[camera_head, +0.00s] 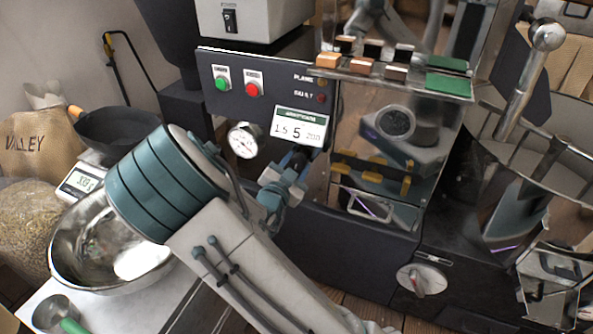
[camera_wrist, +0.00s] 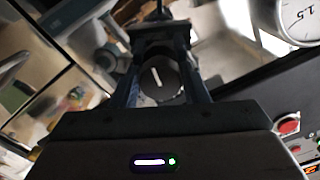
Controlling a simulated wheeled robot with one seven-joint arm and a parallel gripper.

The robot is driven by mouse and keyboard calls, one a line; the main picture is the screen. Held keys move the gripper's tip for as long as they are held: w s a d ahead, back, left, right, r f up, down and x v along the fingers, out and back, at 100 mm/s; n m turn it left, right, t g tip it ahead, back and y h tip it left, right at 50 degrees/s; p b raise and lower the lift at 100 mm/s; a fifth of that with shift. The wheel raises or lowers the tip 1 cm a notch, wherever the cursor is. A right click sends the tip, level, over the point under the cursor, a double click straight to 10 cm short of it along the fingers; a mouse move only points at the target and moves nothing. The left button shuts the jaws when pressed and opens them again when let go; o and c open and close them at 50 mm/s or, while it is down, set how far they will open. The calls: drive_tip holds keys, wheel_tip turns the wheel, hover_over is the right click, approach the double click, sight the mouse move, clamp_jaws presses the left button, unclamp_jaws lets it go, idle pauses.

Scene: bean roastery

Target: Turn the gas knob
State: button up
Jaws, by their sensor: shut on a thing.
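The gas knob (camera_wrist: 159,79) is a dark round knob with a white pointer line, seen between my fingers in the wrist view. The line is tilted slightly in that picture. My gripper (camera_wrist: 161,48) is shut on the knob, one finger on each side. In the head view my gripper (camera_head: 297,160) reaches the dark front panel (camera_head: 262,75) of the roaster, just under the white number tag (camera_head: 299,128). There my gripper and wrist hide the knob.
A round gauge (camera_head: 243,140) sits just left of my gripper. A green button (camera_head: 222,83) and red button (camera_head: 253,89) are above it. A steel bowl (camera_head: 75,245) stands left of my arm.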

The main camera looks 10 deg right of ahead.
drive_tip(key=shift+f+m+b, duration=0.1)
drive_tip(key=shift+m+b, duration=0.25)
drive_tip(key=shift+m, duration=0.25)
drive_tip(key=o, duration=1)
drive_tip(key=shift+c, duration=0.2)
drive_tip(key=shift+s, duration=0.1)
drive_tip(key=p+v, duration=0.3)
drive_tip(key=v, duration=1)
drive_tip(key=shift+s+a, duration=0.25)
drive_tip(key=shift+s, duration=0.1)
drive_tip(key=shift+p, duration=0.3)
